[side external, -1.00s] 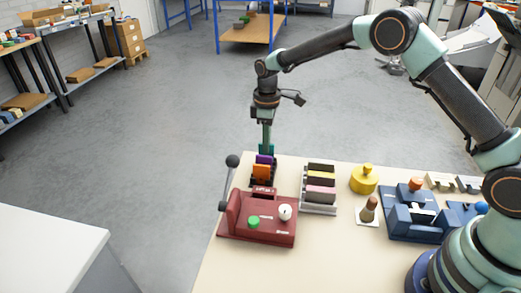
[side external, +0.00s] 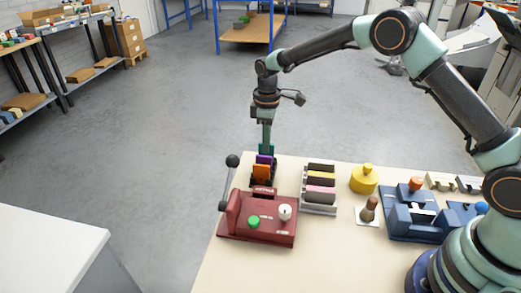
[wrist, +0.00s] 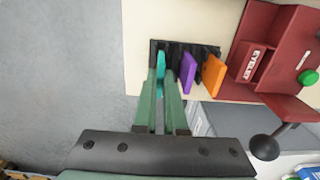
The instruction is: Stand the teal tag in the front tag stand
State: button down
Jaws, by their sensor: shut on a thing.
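The teal tag (wrist: 161,64) is between the fingertips of my gripper (wrist: 163,82), which is shut on it. In the side external view the tag (side external: 267,149) shows only in part at my gripper (side external: 266,140). It is upright at the far end of the black tag stand (side external: 252,183). In the wrist view it overlaps the left end of this stand (wrist: 203,48); I cannot tell whether its foot is in a slot. A purple tag (wrist: 187,72) and an orange tag (wrist: 213,75) stand in the same stand, to the right of the teal one.
A maroon press (side external: 262,232) with a lever stands just in front of the black stand. A grey rack (side external: 317,208) of several coloured blocks is to the right. A yellow pot (side external: 364,180) and blue fixtures (side external: 415,215) lie farther right. The table edge is close behind the stand.

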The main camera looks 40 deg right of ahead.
jog(key=shift+f, duration=0.65)
jog(key=c, duration=1.3)
grip_release()
jog(key=shift+o, duration=0.2)
jog(key=shift+r, duration=5.55)
